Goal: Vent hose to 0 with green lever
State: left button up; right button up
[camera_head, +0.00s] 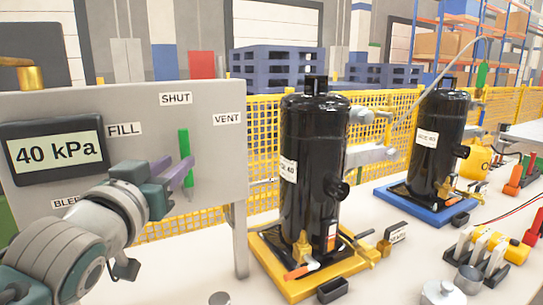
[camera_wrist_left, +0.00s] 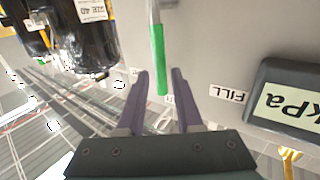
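The green lever (camera_head: 184,146) stands upright on the grey panel (camera_head: 222,150), its top end below the SHUT label (camera_head: 175,98). The VENT label (camera_head: 227,118) is to its right and the FILL label (camera_head: 125,129) to its left. The display (camera_head: 55,150) reads 40 kPa. My left gripper (camera_head: 186,168) is at the lever, its purple fingers open. In the left wrist view, the end of the green lever (camera_wrist_left: 158,62) lies between the open fingertips (camera_wrist_left: 160,75), with a gap on both sides. The lever's lower part is partly hidden in the head view. My right gripper is not in view.
A black compressor (camera_head: 312,150) on a yellow tray (camera_head: 285,284) stands right of the panel, another (camera_head: 437,140) on a blue tray (camera_head: 408,203) farther right. A yellow mesh fence (camera_head: 260,165) runs behind. Small parts and tools lie at the table's right.

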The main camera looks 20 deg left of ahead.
aim_at(184, 157)
pick_arm(q)
jog(key=x, duration=0.5)
jog(key=shift+w, duration=0.1)
grip_shut()
dwell(1.3)
